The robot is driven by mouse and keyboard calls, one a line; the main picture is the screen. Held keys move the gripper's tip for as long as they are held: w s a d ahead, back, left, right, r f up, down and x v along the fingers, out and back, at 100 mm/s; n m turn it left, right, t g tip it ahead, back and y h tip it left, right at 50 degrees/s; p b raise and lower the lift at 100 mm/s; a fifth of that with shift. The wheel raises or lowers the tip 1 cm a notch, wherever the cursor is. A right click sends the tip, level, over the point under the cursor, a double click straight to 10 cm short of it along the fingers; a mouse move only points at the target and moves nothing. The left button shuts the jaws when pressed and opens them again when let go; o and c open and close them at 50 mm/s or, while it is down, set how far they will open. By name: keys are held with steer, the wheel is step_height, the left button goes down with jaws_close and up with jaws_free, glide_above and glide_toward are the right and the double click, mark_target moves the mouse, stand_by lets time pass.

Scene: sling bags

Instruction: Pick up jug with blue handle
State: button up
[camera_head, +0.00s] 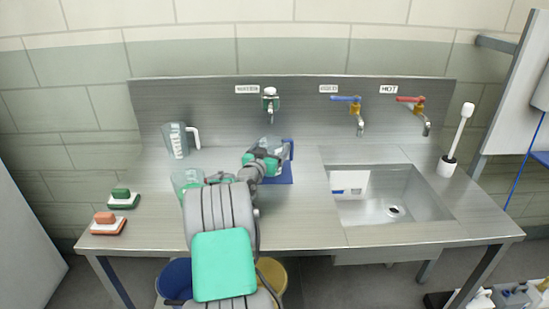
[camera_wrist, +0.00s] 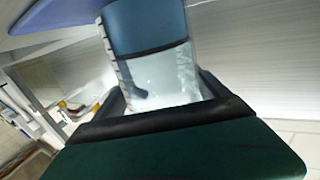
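The jug with the blue handle (camera_head: 290,149) stands at the back of the counter, by a blue mat (camera_head: 284,178). My gripper (camera_head: 262,162) is at the jug's body and covers much of it; the handle shows on the right. In the wrist view the clear jug wall (camera_wrist: 165,78) with scale marks fills the space just beyond my dark finger parts, with a blue part above it. The dark parts lie to either side of the jug, but I cannot tell whether they press on it.
A white-handled jug (camera_head: 177,140) stands at the back left, and a greenish jug (camera_head: 186,178) is partly behind my arm. Taps (camera_head: 348,99) overhang the back.

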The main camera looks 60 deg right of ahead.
steer(key=c, duration=1.2)
steer(key=shift+r, duration=0.2)
steer(key=c, duration=0.3)
